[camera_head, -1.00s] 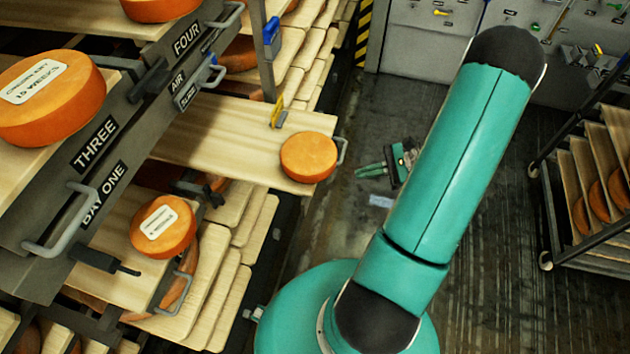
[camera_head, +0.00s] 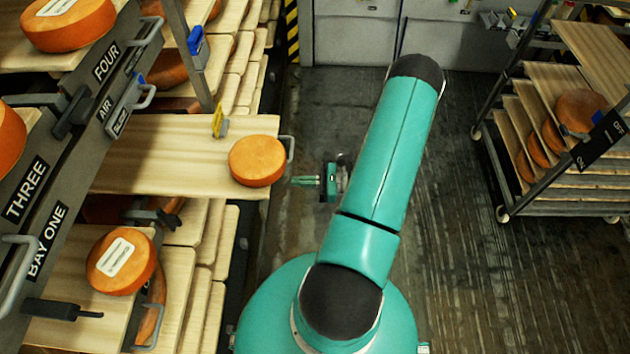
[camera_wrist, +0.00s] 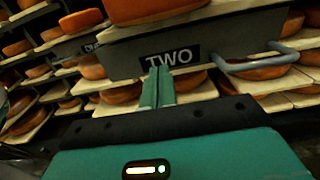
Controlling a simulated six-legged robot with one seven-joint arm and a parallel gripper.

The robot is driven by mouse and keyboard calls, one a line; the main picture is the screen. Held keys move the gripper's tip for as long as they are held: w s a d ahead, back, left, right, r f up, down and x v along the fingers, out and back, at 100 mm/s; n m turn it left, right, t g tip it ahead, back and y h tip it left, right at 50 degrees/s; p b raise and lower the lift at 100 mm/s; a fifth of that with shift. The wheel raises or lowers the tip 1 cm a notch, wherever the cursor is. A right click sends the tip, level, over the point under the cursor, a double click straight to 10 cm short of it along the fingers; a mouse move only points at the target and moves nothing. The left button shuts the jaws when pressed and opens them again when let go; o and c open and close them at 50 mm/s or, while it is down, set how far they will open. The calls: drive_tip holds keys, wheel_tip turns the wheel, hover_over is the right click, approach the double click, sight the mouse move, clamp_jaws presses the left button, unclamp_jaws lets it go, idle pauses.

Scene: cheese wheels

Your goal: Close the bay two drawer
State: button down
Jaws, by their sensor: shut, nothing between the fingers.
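The bay two drawer is a pale wooden board (camera_head: 150,150) sticking out of the rack on the left in the head view. An orange cheese wheel (camera_head: 257,160) sits at its outer end, and a grey handle (camera_head: 289,148) shows there. In the wrist view its grey front bears the label TWO (camera_wrist: 170,59), with the handle (camera_wrist: 262,60) to the right. My gripper (camera_head: 294,181) is shut and empty, its green fingers pointing at the drawer's front. In the wrist view the fingertips (camera_wrist: 159,72) overlap the front just below the label; I cannot tell whether they touch.
Another board with a labelled cheese wheel (camera_head: 121,260) juts out at the lower left. A rack wall labelled BAY ONE (camera_head: 47,243) stands left. A wheeled rack (camera_head: 540,160) stands at the right. The dark floor (camera_head: 450,240) between is clear.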

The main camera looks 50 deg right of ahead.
drive_tip(key=x, duration=0.6)
drive_tip(key=shift+a, duration=0.1)
drive_tip(key=x, duration=2.8)
drive_tip(key=shift+w+a, duration=0.2)
drive_tip(key=shift+a, duration=0.15)
drive_tip(key=shift+w+a+r, duration=0.1)
drive_tip(key=shift+w+a, duration=0.1)
drive_tip(key=shift+w, duration=0.1)
